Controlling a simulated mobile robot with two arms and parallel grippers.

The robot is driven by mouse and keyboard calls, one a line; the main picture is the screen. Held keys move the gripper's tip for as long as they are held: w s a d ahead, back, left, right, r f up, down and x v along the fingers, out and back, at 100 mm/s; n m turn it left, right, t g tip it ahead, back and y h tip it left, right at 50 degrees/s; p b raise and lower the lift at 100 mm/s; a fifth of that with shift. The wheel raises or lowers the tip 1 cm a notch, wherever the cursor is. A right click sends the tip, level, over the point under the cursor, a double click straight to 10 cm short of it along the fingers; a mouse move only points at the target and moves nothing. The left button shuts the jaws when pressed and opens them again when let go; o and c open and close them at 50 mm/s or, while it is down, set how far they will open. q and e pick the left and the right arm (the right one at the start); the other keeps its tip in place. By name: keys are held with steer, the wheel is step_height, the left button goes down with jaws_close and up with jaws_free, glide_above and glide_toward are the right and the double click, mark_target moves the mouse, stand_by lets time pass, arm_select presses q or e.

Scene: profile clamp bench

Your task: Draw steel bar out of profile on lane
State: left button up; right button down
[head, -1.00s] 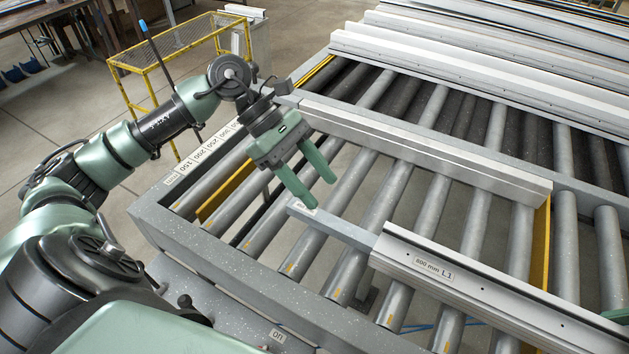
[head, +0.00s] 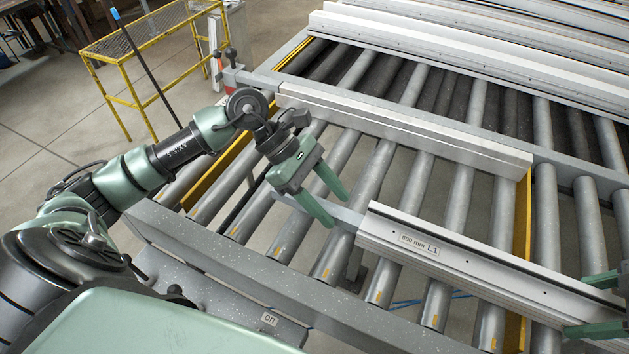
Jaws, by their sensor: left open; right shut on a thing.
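The grey steel bar (head: 348,217) sticks out of the left end of the pale profile (head: 460,262) labelled L1, which lies across the rollers. My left gripper (head: 337,210) is open, with its two green fingers on either side of the exposed bar, close to the profile's end. Part of the bar is hidden behind the near finger. I cannot tell whether the fingers touch it. My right gripper (head: 600,305), partly cut off at the right edge, is shut on the right part of the profile.
Grey rollers (head: 400,215) run in a steel frame, with a second metal rail (head: 400,125) behind the profile. Several long profiles (head: 470,70) lie at the back. A yellow wire stand (head: 140,40) is at the upper left. The floor there is partly clear.

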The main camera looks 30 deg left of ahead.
arm_select(q)
steer(key=shift+x, duration=1.25)
steer(key=shift+c, duration=0.3)
jaws_close()
steer(key=shift+r, duration=0.1)
